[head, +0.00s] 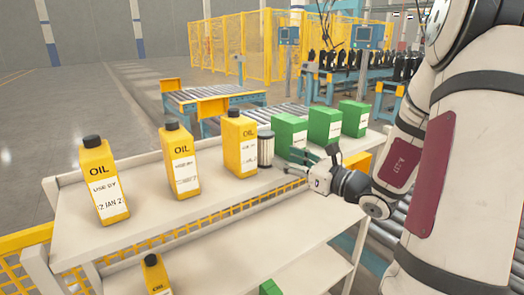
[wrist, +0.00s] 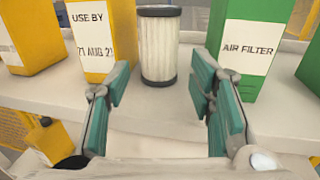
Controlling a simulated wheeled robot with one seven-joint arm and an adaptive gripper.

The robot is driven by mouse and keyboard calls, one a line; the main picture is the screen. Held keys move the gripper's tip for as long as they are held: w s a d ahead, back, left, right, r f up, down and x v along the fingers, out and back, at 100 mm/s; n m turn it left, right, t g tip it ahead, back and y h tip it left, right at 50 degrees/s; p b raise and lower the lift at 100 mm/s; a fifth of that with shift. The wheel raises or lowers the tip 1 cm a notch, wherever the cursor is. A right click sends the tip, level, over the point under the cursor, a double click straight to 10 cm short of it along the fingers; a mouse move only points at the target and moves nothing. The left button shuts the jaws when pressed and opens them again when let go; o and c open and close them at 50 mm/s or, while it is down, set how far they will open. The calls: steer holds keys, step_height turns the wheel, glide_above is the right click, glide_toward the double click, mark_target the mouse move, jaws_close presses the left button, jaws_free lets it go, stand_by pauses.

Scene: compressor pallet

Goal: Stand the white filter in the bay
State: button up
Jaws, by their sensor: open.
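The white filter (head: 265,148) is a pleated cylinder with dark end caps. It stands upright on the upper shelf (head: 150,228), between a yellow oil bottle and a green box. In the wrist view the filter (wrist: 159,48) stands ahead of my gripper (wrist: 155,85), roughly midway between its fingers. My gripper (head: 297,164) is open and empty, its green finger pads spread on either side, at the front edge of the shelf. The filter is apart from the fingers. I cannot make out which place is the bay.
Yellow oil bottles (head: 240,146) stand left of the filter, the nearest close beside it. Green air filter boxes (head: 290,137) stand to its right. A lower shelf (head: 290,265) holds another bottle (head: 156,274) and part of a green box (head: 270,287).

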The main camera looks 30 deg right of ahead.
mark_target(272, 152)
steer(key=p+x, duration=0.1)
steer(key=x, duration=0.7)
steer(key=shift+w+a+r, duration=0.1)
steer(key=shift+w+r, duration=0.05)
steer(key=shift+w, duration=0.1)
steer(key=c, duration=1)
steer(key=shift+o, duration=0.2)
